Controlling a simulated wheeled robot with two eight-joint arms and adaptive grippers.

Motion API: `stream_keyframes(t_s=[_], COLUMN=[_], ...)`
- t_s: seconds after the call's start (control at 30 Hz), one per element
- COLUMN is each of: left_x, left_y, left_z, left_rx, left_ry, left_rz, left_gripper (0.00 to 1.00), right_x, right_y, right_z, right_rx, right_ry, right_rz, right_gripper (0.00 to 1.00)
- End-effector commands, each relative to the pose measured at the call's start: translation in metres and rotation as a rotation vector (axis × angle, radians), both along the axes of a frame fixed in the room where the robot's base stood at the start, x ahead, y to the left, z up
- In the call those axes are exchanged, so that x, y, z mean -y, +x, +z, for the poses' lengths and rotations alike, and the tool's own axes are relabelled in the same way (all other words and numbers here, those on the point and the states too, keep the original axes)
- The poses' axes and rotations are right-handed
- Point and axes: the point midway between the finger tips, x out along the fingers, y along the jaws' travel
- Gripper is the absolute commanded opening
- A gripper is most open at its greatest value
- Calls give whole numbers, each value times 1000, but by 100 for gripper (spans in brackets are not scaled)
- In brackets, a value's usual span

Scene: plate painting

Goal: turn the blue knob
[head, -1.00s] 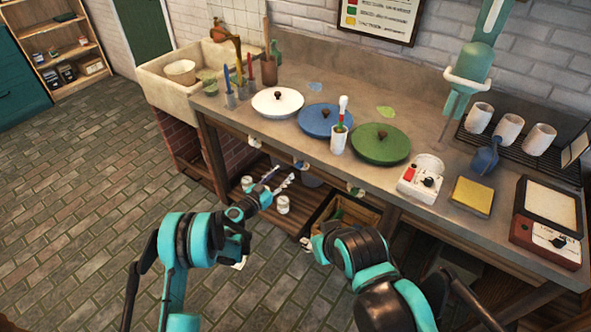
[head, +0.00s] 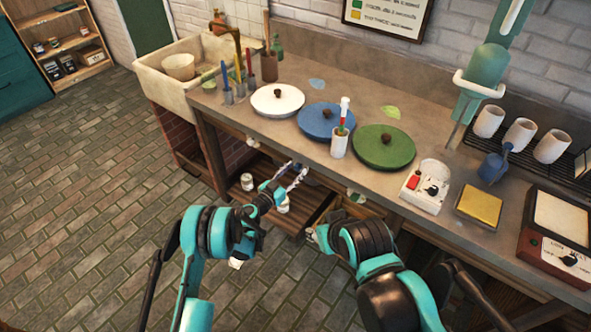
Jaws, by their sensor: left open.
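The blue knob (head: 303,168) is on the bench front below the blue lid (head: 325,121). It is small in the head view, and my gripper partly covers it. My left gripper (head: 294,174) is open, its two pale fingers pointing up and right close to the knob. I cannot tell whether they touch it. My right gripper (head: 311,236) shows only in part at the end of its folded arm, low in front of the bench, and its fingers are not clear.
A white knob (head: 252,141) and a green knob (head: 356,196) sit on the same bench front. White cups (head: 247,182) stand on the low shelf below. The bench top above holds a white lid (head: 277,100) and a green lid (head: 384,148).

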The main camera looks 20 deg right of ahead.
Motion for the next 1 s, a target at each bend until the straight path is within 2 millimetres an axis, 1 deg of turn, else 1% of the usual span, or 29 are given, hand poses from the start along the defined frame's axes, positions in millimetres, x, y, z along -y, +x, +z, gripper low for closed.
stream_keyframes(t_s=[0.07,0.1,0.17,0.2,0.23,0.47,0.67,0.87,1.0], left_x=[0,0,0,0,0,0,0,0,0], left_y=[0,0,0,0,0,0,0,0,0], left_z=[0,0,0,0,0,0,0,0,0], left_rx=[0,0,0,0,0,-3,-39,-133,-228], left_ry=[0,0,0,0,0,-2,-31,-103,-177], left_rz=[0,0,0,0,0,0,0,0,0], left_gripper=[46,35,20,9,1,0,0,0,0], right_x=[0,0,0,0,0,0,0,0,0], right_y=[0,0,0,0,0,0,0,0,0], right_z=[0,0,0,0,0,0,0,0,0], right_rx=[0,0,0,0,0,0,0,0,0], right_ry=[0,0,0,0,0,0,0,0,0], right_rz=[0,0,0,0,0,0,0,0,0], right_gripper=[41,41,41,41,41,41,41,41,41])
